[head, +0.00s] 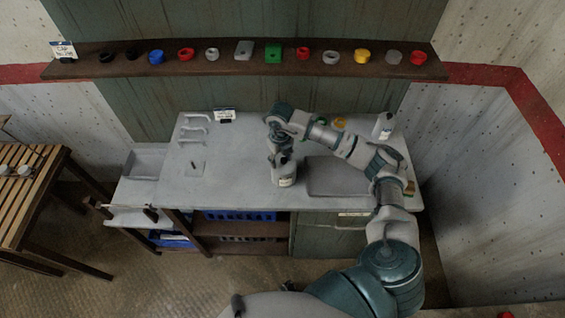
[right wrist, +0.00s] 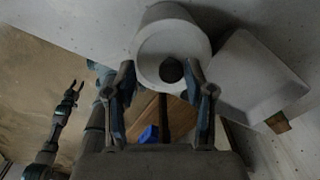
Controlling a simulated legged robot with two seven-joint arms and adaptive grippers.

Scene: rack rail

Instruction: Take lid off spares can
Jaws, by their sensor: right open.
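The spares can (head: 285,177) is a white can with a small label, upright on the grey bench. Its round pale lid (right wrist: 152,52) with a dark knob (right wrist: 171,70) fills the upper middle of the right wrist view. My right gripper (head: 280,158) is directly above the can, pointing down. In the right wrist view my right gripper (right wrist: 162,75) is open, with one finger on each side of the knob. Whether the fingers touch the lid cannot be told. My left gripper (right wrist: 73,92) shows small in the right wrist view, open and empty, away from the can.
A shelf (head: 220,66) with several coloured caps runs above the bench (head: 235,150). A white bottle (head: 383,126) stands at the back right. White handles (head: 192,134) lie at the left. Bench between them is clear.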

